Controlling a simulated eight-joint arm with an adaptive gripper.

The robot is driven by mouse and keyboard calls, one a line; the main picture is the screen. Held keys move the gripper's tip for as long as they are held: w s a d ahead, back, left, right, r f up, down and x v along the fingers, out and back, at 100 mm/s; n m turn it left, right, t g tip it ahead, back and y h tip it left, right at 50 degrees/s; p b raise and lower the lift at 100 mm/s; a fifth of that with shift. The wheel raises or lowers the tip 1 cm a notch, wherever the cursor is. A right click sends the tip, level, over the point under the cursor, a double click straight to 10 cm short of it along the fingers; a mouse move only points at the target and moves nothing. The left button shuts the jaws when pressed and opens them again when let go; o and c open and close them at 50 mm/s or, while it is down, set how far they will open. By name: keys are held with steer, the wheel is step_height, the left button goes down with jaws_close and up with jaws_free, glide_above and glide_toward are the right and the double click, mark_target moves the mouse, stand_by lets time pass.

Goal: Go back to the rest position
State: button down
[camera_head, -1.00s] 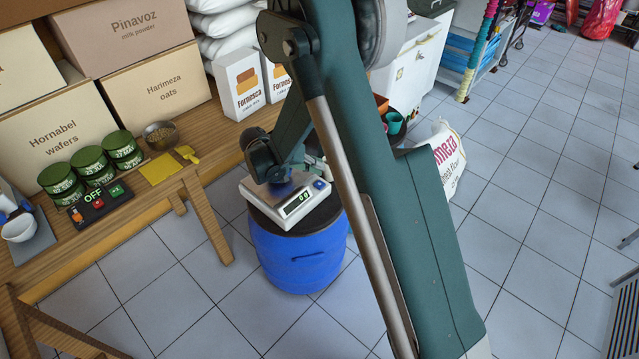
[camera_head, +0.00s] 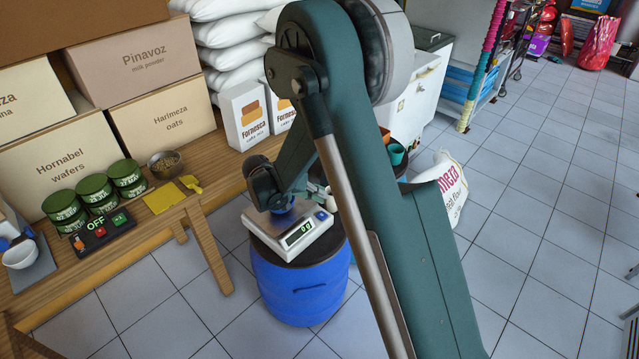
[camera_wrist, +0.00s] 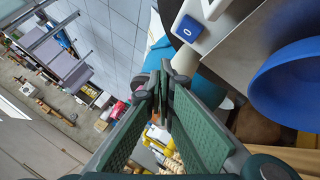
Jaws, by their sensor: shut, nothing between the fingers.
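My gripper's two green ridged fingers (camera_wrist: 162,75) show in the wrist view, tips together, with nothing held. In the head view my forearm and wrist reach down over the white scale (camera_head: 325,217), and the fingertips are mostly hidden. The scale stands on a blue drum (camera_head: 300,285) with a dark lid, and its display seems to read 0 g. A blue round dish (camera_wrist: 290,92) is at the right of the wrist view, beside the fingers and apart from them. Part of it shows under my wrist in the head view. A blue button (camera_wrist: 187,28) is on the scale's edge.
A wooden table (camera_head: 215,155) at left holds cartons, several green tins (camera_head: 95,187), a metal bowl of grain (camera_head: 165,163), a yellow scoop (camera_head: 191,183) and a switch box reading OFF (camera_head: 100,232). A flour sack (camera_head: 446,190) stands behind my arm.

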steer(key=shift+r, duration=0.15)
steer(key=s+d+r+n+y, duration=0.1)
steer(key=s+d+r, duration=0.35)
steer(key=r, duration=0.25)
steer(key=s+d+r+y, duration=0.2)
steer(key=s+d+r, duration=0.25)
steer(key=r, duration=0.25)
steer(key=s+d+r+n+y, duration=0.1)
steer(key=s+d+r, duration=0.3)
steer(key=s+r, duration=0.15)
steer(key=s+d+r+t+y, duration=0.1)
steer(key=s+r, duration=0.1)
steer(key=s, duration=0.6)
steer(key=s+d+r+n+t+y, duration=0.1)
steer(key=s+d+r, duration=0.1)
steer(key=s, duration=0.6)
steer(key=s+d+r+t+y, duration=0.1)
steer(key=s+d+r+y, duration=0.1)
steer(key=s, duration=0.6)
steer(key=shift+s+r+n, duration=0.15)
steer(key=shift+r+n, duration=0.15)
